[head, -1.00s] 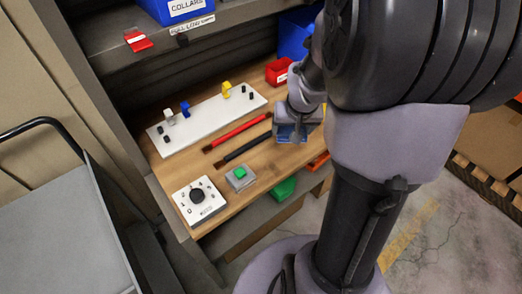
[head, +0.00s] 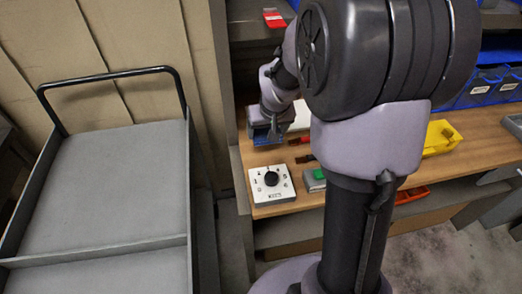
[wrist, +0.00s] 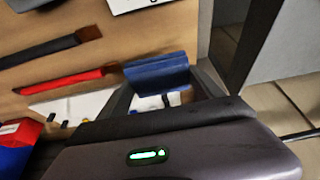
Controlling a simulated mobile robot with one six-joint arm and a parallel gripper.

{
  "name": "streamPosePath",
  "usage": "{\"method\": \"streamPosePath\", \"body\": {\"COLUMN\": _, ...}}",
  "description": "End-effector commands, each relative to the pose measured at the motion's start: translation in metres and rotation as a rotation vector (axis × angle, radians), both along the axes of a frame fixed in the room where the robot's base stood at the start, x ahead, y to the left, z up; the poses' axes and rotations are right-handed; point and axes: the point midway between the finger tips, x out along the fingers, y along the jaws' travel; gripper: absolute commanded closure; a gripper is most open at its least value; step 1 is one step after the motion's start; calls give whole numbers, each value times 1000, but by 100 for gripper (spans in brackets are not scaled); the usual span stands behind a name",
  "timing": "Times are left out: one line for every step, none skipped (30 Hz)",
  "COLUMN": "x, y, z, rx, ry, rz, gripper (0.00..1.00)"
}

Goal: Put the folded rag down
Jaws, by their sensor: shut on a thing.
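My gripper (head: 270,122) hangs over the left end of the wooden bench in the head view, shut on the folded rag. The folded rag (wrist: 158,72) is blue and shows between the fingers in the wrist view; a bit of its blue edge (head: 262,139) shows under the gripper in the head view. In the wrist view my gripper (wrist: 165,88) is above the wooden top. I cannot tell whether the rag touches a surface. My own arm hides much of the bench in the head view.
A white dial box (head: 272,186) sits at the bench's front left, with a green button (head: 318,174) beside it. Red (wrist: 70,82) and black (wrist: 45,50) brushes lie near the rag. A grey cart (head: 105,190) stands left. A yellow bin (head: 440,137) stands right.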

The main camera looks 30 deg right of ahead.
Motion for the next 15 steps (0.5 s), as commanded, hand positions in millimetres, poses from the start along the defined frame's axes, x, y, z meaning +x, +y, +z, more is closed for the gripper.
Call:
{"method": "streamPosePath", "body": {"x": -1, "y": 0, "z": -16, "rx": 1, "ry": 3, "rz": -1, "gripper": 68}}
{"method": "streamPosePath", "body": {"x": 0, "y": 0, "z": -22, "rx": 1, "ry": 2, "rz": 0, "gripper": 68}}
{"method": "streamPosePath", "body": {"x": -1, "y": 0, "z": -28, "rx": 1, "ry": 2, "rz": -1, "gripper": 68}}
{"method": "streamPosePath", "body": {"x": 0, "y": 0, "z": -34, "rx": 1, "ry": 2, "rz": 0, "gripper": 68}}
{"method": "streamPosePath", "body": {"x": 0, "y": 0, "z": -41, "rx": 0, "ry": 1, "rz": 0, "gripper": 68}}
{"method": "streamPosePath", "body": {"x": -1, "y": 0, "z": -51, "rx": 1, "ry": 2, "rz": -1, "gripper": 68}}
{"method": "streamPosePath", "body": {"x": -1, "y": 0, "z": -57, "rx": 1, "ry": 2, "rz": -1, "gripper": 68}}
{"method": "streamPosePath", "body": {"x": -1, "y": 0, "z": -61, "rx": 1, "ry": 2, "rz": -1, "gripper": 68}}
{"method": "streamPosePath", "body": {"x": 0, "y": 0, "z": -63, "rx": 1, "ry": 1, "rz": -1, "gripper": 68}}
{"method": "streamPosePath", "body": {"x": 0, "y": 0, "z": -61, "rx": 0, "ry": 0, "rz": -1, "gripper": 68}}
{"method": "streamPosePath", "body": {"x": 0, "y": 0, "z": -60, "rx": 0, "ry": -1, "rz": -1, "gripper": 68}}
{"method": "streamPosePath", "body": {"x": 0, "y": 0, "z": -59, "rx": 0, "ry": -1, "rz": -1, "gripper": 68}}
{"method": "streamPosePath", "body": {"x": 0, "y": 0, "z": -59, "rx": 0, "ry": -1, "rz": -1, "gripper": 68}}
{"method": "streamPosePath", "body": {"x": 0, "y": 0, "z": -59, "rx": 0, "ry": -1, "rz": -1, "gripper": 68}}
{"method": "streamPosePath", "body": {"x": 0, "y": 0, "z": -59, "rx": 0, "ry": -1, "rz": -1, "gripper": 68}}
